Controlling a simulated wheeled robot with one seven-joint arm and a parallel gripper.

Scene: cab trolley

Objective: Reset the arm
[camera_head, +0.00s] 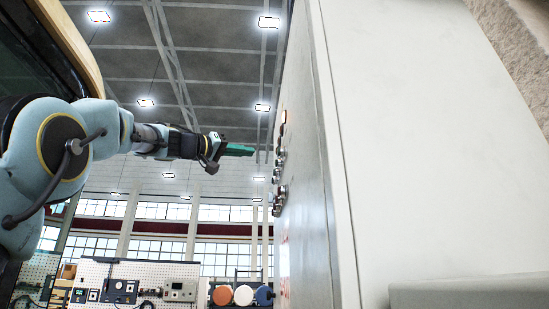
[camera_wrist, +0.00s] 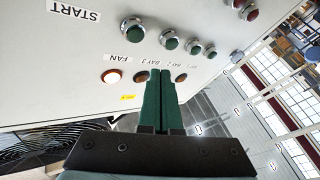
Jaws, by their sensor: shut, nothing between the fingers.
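My gripper (camera_head: 252,151) has dark green fingers and is shut and empty. In the head view my arm reaches in from the left, and the fingertips point right, a short gap from the buttons on the face of a pale cabinet (camera_head: 310,190). In the wrist view the closed fingers (camera_wrist: 160,72) stand side by side in front of the panel (camera_wrist: 75,55). The fingers overlap the lamp row in this view; I cannot tell whether they touch the panel.
The panel carries a green button (camera_wrist: 132,28) near the START label, several other buttons, and a lit orange lamp (camera_wrist: 112,77) near FAN. A dark fan grille (camera_wrist: 40,148) is at lower left. The cabinet fills the head view's right side; a pegboard workbench (camera_head: 135,285) stands far behind.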

